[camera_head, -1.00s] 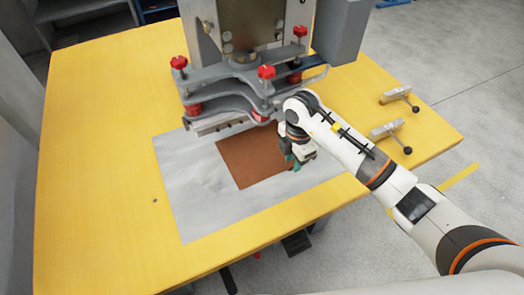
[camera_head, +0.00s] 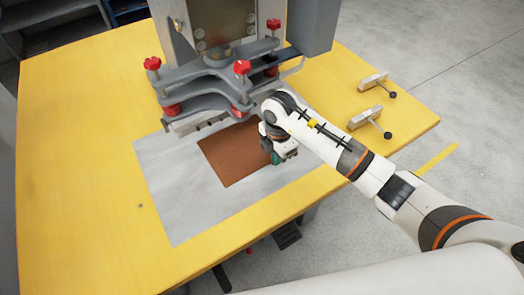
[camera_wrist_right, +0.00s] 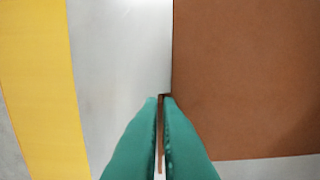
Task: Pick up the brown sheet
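The brown sheet (camera_head: 228,155) lies flat over the grey plate (camera_head: 175,205) in front of the machine. I cannot tell whether it is slightly off the plate. My right gripper (camera_head: 276,160) is at the sheet's right edge. In the right wrist view its green fingers (camera_wrist_right: 160,98) are almost together, with a thin brown strip between them, and the brown sheet (camera_wrist_right: 245,75) spreads to their right. The fingers look shut on the sheet's edge. My left gripper is not in view.
The grey machine head with red knobs (camera_head: 242,67) stands close behind the sheet, overhanging the plate. Two small clamps with black knobs (camera_head: 366,118) (camera_head: 372,82) lie on the right of the yellow table (camera_head: 75,180). The table's left side is clear.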

